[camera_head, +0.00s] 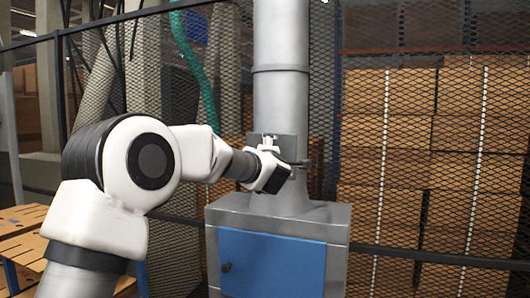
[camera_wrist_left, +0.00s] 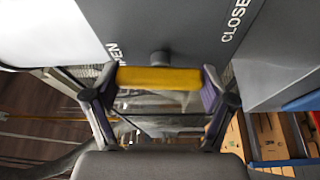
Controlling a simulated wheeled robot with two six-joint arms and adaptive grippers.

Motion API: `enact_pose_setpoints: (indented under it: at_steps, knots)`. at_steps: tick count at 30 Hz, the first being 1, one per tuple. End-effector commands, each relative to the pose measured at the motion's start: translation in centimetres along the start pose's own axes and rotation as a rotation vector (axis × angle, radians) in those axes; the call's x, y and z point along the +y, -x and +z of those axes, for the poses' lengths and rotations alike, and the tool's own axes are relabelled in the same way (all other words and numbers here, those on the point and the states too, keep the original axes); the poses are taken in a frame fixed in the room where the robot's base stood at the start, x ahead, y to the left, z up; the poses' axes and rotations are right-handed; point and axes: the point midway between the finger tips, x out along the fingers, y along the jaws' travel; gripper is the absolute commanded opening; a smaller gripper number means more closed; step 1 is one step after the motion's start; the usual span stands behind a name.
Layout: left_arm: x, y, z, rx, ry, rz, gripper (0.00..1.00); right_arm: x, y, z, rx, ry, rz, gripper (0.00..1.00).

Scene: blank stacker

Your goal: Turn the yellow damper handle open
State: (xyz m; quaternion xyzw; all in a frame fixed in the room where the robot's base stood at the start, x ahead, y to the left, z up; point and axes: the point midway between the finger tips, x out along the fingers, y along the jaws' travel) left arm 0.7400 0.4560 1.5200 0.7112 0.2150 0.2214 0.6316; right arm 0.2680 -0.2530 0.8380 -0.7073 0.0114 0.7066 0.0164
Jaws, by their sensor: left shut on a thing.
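The yellow damper handle (camera_wrist_left: 158,78) shows in the left wrist view as a short bar across the picture, in front of a round grey hub on a grey plate (camera_wrist_left: 180,25). The plate bears the words OPEN, partly hidden, at left and CLOSED, cut off, at right. My left gripper (camera_wrist_left: 160,84) has one finger at each end of the handle and is shut on it. In the head view my left gripper (camera_head: 290,170) is at the plate on the grey duct (camera_head: 281,95); the handle is hidden there. My right gripper is in neither view.
The duct rises from a grey cabinet (camera_head: 335,213) with a blue door (camera_head: 270,262) and a dark knob. A mesh fence (camera_head: 400,60) stands behind, with stacked cartons (camera_head: 470,150) beyond it. A wooden pallet (camera_head: 22,222) is at the lower left.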

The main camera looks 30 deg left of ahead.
Motion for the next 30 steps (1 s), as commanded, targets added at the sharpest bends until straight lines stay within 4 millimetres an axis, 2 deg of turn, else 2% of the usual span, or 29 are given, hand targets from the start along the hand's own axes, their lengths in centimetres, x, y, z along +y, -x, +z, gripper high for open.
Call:
enact_pose_setpoints:
  at_steps: [9,23,24,25,26,30]
  knots:
    - [0.03,0.01,0.05,-0.002,0.105,-0.043,0.48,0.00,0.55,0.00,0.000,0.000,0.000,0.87]
    - [0.01,0.01,0.03,-0.001,0.121,-0.049,0.48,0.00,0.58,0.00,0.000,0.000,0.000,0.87]
    - [0.02,0.01,0.03,-0.001,0.121,-0.049,0.86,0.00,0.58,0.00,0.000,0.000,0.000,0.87]
    - [0.02,0.01,0.02,-0.001,0.121,-0.049,0.97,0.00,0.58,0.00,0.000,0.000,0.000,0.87]
    - [0.02,0.01,0.02,-0.001,0.121,-0.049,1.00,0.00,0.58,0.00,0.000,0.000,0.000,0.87]
    - [0.01,0.01,0.01,0.000,0.120,-0.048,1.00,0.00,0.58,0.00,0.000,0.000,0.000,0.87]
